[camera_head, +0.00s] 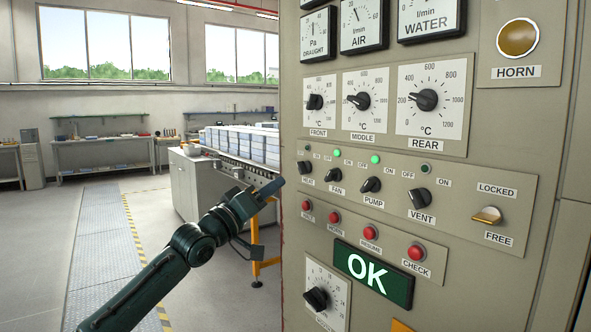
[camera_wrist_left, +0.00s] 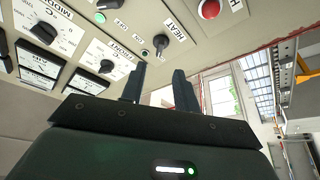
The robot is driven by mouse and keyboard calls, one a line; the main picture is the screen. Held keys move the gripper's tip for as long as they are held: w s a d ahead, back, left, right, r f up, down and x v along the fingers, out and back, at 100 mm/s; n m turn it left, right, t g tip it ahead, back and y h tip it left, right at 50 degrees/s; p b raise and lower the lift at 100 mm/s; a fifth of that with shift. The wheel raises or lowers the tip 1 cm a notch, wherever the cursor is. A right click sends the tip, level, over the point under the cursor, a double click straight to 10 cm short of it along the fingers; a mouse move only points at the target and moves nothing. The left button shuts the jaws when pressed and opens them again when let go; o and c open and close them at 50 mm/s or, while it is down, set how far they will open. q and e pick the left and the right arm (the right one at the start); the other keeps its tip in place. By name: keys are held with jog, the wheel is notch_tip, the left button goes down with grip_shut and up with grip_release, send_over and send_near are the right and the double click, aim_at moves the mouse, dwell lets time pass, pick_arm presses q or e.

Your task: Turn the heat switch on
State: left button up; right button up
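The heat switch (camera_head: 305,167) is a small black rotary knob at the left end of the switch row on the beige control panel (camera_head: 460,255). The small lamp above it looks dark. In the left wrist view the heat switch (camera_wrist_left: 160,42) is beside its HEAT label, just beyond the fingertips. My left gripper (camera_head: 276,186) is left of the panel edge, slightly lower than the switch, and appears apart from it. In the left wrist view its two fingers (camera_wrist_left: 158,75) are spread with an empty gap between them. My right gripper is not in view.
The fan (camera_head: 335,174), pump (camera_head: 371,184) and vent (camera_head: 419,197) knobs share the row; fan and pump have green lamps. Temperature dials (camera_head: 362,101) sit above, red buttons (camera_head: 370,232) below. A conveyor (camera_head: 235,160) with pale blocks stands behind the arm. Floor at left is clear.

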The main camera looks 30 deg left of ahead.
aim_at(299, 170)
pick_arm(q)
jog(key=p+x, duration=0.2)
jog(key=x, duration=0.6)
jog(key=shift+w+d, duration=0.1)
jog(key=shift+w, duration=0.15)
jog(key=shift+c, duration=0.3)
grip_shut()
